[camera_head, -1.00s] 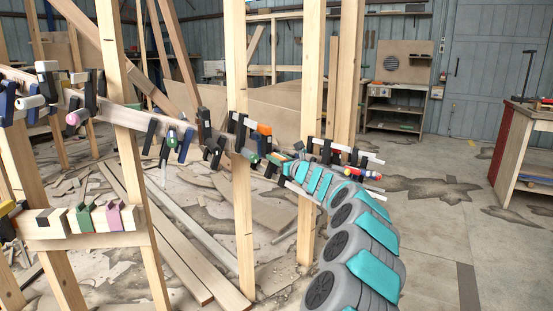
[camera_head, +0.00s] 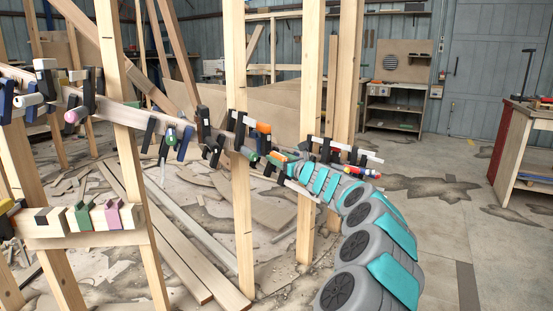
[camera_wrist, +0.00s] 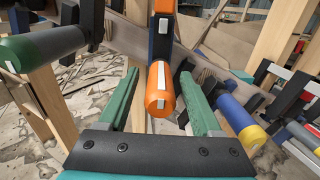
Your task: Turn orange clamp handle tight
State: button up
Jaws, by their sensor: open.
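The orange clamp handle (camera_wrist: 159,92) points toward the camera in the wrist view, with a white stripe on its side. My gripper (camera_wrist: 160,76) is open, with one green finger on either side of the handle. I see gaps between the handle and both fingers. A dark clamp bar and another orange part (camera_wrist: 163,7) show above the handle. In the head view, an orange clamp part (camera_head: 264,128) shows on the curved wooden stringer beside a post. My gripper (camera_head: 277,158) is just below it there, small and partly hidden among the clamps.
A clamp with a green handle (camera_wrist: 44,48) is close at left in the wrist view. A blue and yellow handle (camera_wrist: 240,120) is close at right. Wooden posts (camera_head: 240,190) stand around the stringer (camera_head: 135,116). The floor at right is mostly clear.

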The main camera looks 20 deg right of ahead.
jog(key=s, duration=0.3)
jog(key=s+d, duration=0.1)
jog(key=s, duration=0.1)
jog(key=shift+s+b, duration=0.2)
jog(key=shift+b, duration=0.15)
jog(key=shift+s, duration=0.1)
jog(key=s+d, duration=0.1)
jog(key=s, duration=0.8)
jog(key=shift+d+p, duration=0.25)
jog(key=shift+p, duration=0.15)
dwell(0.3)
